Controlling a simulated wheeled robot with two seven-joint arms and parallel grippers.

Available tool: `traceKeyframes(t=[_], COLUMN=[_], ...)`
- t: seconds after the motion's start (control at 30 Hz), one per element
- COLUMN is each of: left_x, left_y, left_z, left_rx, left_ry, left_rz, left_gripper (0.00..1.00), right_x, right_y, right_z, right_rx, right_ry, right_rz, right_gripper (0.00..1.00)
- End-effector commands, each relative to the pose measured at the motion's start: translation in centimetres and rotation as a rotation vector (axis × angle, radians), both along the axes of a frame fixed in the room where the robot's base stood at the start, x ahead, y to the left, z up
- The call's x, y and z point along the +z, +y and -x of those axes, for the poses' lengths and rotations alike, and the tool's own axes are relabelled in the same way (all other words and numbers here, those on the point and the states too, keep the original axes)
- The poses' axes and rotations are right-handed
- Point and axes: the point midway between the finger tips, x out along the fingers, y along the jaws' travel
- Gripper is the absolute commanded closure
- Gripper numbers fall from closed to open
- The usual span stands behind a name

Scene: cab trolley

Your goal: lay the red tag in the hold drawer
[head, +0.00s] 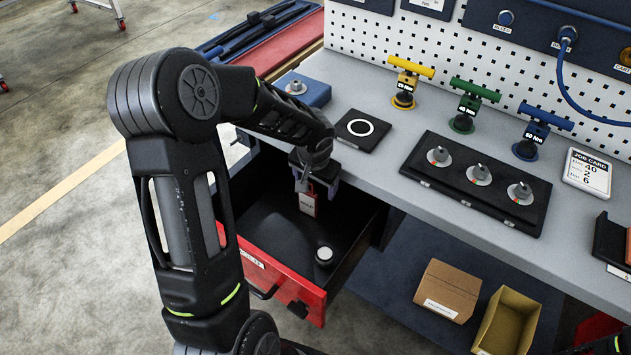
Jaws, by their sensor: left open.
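The red drawer (285,268) under the bench is pulled open; its front label is too small to read, so I cannot confirm it is the hold drawer. My left gripper (313,182) is open above the drawer's back part, fingers pointing down. My right gripper is not in view.
The grey bench top (385,195) holds a black pad with a white ring (361,128), a black tray with several knobs (478,182), yellow, green and blue T-handled tools, and a job card (587,172). A cardboard box (447,290) and an open yellow bin (508,325) sit below.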

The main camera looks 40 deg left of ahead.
Motion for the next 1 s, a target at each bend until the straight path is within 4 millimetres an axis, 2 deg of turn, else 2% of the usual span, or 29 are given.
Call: traceKeyframes(t=[0.03,0.1,0.17,0.5,0.63,0.8,1.0], left_x=[-0.1,0.6,1.3,8.8,10.9,12.1,12.2], left_y=[-0.1,-0.1,-0.2,-1.4,-1.7,-1.9,-1.9], left_z=[0.7,0.7,0.7,2.2,2.6,3.0,3.0], left_rx=[-0.001,-0.001,0.001,0.000,-0.001,-0.001,-0.001], left_ry=[0.021,0.021,0.015,0.004,0.003,0.005,0.006], left_rz=[0.004,0.004,0.002,0.000,0.000,0.001,0.001], left_gripper=[0.23,0.23,0.23,0.23,0.23,0.23,0.23], right_x=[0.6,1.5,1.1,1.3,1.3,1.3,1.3], right_y=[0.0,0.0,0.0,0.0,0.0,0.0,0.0], right_z=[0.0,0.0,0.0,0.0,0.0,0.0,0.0], right_rx=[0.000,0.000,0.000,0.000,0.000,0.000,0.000], right_ry=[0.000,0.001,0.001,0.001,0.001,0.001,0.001], right_rz=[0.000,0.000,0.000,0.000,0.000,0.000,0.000], right_gripper=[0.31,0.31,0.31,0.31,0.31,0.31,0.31])
